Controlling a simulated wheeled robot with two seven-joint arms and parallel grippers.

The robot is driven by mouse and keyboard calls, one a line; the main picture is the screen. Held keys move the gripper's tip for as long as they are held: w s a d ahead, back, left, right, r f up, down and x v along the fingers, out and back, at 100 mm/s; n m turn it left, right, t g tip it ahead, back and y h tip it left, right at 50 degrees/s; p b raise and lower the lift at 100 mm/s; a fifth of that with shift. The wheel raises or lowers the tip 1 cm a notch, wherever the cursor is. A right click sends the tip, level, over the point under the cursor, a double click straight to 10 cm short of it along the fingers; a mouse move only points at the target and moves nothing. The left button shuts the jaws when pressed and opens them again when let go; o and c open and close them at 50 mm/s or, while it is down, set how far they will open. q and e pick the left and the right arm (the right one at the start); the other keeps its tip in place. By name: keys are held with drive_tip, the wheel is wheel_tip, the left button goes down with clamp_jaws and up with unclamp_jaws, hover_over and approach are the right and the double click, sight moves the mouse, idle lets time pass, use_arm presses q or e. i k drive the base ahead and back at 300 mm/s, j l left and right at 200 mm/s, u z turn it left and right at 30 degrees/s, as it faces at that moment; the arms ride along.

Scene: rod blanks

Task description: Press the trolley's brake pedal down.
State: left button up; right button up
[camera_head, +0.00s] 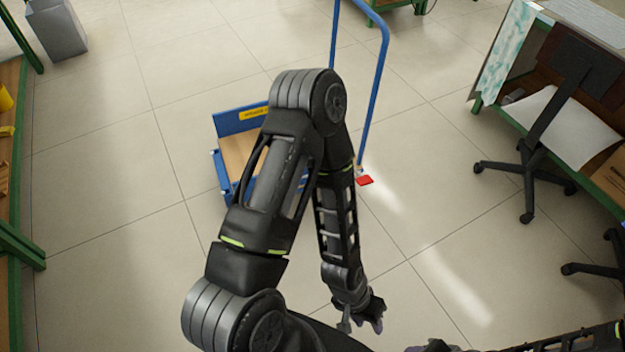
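The trolley (240,121) is blue with a wooden deck and a tall blue push handle (376,90). It stands on the floor beyond my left arm, which hides much of its deck. The red brake pedal (365,181) sticks out low at the trolley's near right corner, by the handle's foot. I cannot tell its tilt. My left gripper (360,323) is near the bottom centre, on the near side of the pedal and apart from it. Its fingers look spread, with nothing between them. My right gripper (432,347) shows only in part at the bottom edge.
A black office chair (540,150) stands at a green-framed desk (520,100) on the right. A grey bin (56,28) is at the upper left. Green-framed shelving (18,240) lines the left edge. The tiled floor around the pedal is clear.

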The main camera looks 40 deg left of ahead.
sight(362, 180)
drive_tip(key=u, duration=0.85)
drive_tip(key=i+z, duration=0.35)
drive_tip(key=i, duration=0.15)
drive_tip(key=i+j+z, duration=0.2)
drive_tip(key=i+z, duration=0.15)
drive_tip(key=i, duration=0.15)
drive_tip(key=i+j+z, duration=0.35)
drive_tip(key=i, duration=0.15)
drive_tip(key=l, duration=0.05)
